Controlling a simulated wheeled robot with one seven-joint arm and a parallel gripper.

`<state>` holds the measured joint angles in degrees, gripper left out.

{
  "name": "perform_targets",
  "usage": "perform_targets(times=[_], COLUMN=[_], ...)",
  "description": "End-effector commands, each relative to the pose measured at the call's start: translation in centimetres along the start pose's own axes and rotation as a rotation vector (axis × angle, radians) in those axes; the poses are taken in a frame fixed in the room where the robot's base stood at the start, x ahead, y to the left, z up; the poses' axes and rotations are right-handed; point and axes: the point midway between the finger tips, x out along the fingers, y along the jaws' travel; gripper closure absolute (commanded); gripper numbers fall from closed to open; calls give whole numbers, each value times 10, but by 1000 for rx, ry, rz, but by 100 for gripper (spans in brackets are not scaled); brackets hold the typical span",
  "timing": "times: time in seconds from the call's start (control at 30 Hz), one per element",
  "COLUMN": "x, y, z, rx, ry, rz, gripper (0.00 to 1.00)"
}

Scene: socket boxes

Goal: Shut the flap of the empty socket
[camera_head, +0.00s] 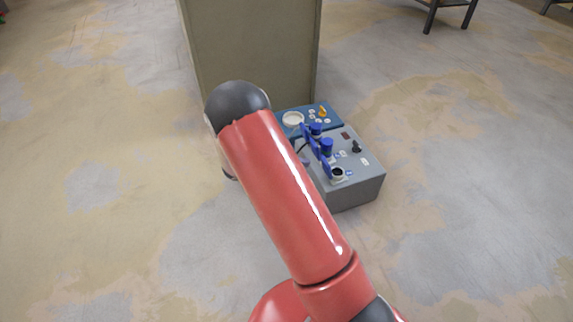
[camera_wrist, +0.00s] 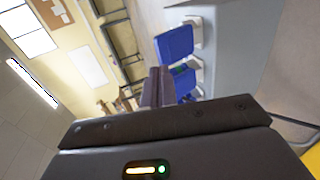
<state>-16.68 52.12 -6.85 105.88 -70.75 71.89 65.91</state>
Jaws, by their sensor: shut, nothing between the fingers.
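The grey socket box (camera_head: 358,190) stands on the floor in the head view. Near its front edge is an empty socket (camera_head: 338,173) with a pale ring and dark opening. A raised blue flap (camera_head: 325,165) stands at its left side. Farther back are blue plug-like parts (camera_head: 327,146). In the wrist view my gripper (camera_wrist: 158,72) has its fingers together, with nothing between them. Beside them are a large blue flap (camera_wrist: 174,43) and a second blue part (camera_wrist: 186,85), partly behind the fingers. I cannot tell contact. My arm hides the gripper in the head view.
A blue panel (camera_head: 326,112) with a white round part and an orange knob adjoins the box's back. A tall grey-beige cabinet (camera_head: 252,50) stands behind. A black knob (camera_head: 356,147) sticks up on the box top. Floor to the left and right is clear.

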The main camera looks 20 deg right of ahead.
Motion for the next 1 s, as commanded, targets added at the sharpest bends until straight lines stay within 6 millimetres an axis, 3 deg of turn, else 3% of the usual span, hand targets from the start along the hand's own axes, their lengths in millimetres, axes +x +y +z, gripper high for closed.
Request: perform_targets(times=[0.1, 0.33, 1.0], x=[24, 49, 54], y=[-1, 0, 3], z=[1, 0, 0], rx=[1, 1, 3], ry=[-4, 0, 0], rz=[0, -1, -33], gripper=[100, 100, 100])
